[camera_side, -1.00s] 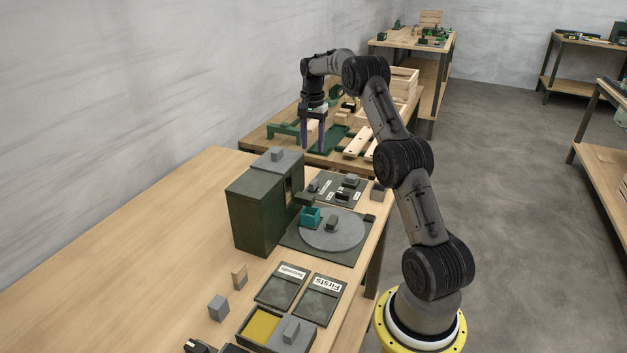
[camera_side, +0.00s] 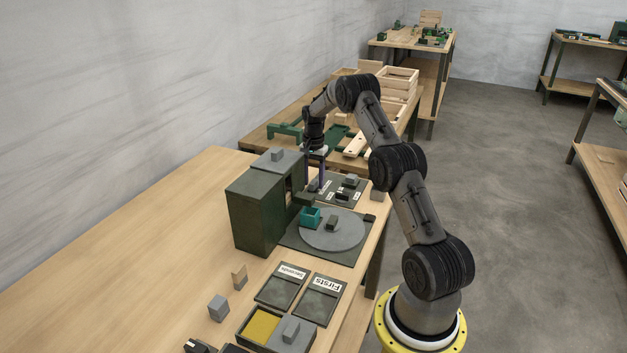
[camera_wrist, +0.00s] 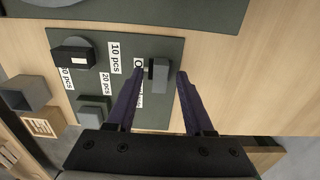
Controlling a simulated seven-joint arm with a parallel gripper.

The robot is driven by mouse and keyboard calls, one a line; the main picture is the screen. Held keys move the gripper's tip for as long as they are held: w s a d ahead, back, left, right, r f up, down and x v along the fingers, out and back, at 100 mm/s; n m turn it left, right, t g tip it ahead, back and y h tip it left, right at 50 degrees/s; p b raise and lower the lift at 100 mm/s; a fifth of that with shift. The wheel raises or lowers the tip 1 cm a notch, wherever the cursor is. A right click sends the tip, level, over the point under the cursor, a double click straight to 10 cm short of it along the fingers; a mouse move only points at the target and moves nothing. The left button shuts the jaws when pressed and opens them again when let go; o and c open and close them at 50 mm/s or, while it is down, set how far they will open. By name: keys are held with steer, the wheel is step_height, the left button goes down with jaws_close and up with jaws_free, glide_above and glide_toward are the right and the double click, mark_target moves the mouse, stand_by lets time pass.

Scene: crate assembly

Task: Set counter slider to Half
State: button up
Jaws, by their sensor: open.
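The counter panel (camera_wrist: 100,42) is a dark green-grey plate on the wooden bench. It also shows in the side view (camera_side: 357,201). One grey knob (camera_wrist: 160,72), apparently a slider handle, stands beside partly hidden labels. My gripper (camera_wrist: 161,76) is open, pointing down over the panel. The knob appears between its two fingers in the wrist view; whether they touch it I cannot tell. The word "Half" is not readable.
A dark green box machine (camera_side: 257,212) stands left of the panel. Two labelled trays, "Seconds" (camera_side: 281,287) and "Firsts" (camera_side: 317,301), lie nearer.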

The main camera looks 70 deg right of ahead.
steer(key=shift+f, duration=0.1)
jaws_close()
stand_by(1.4)
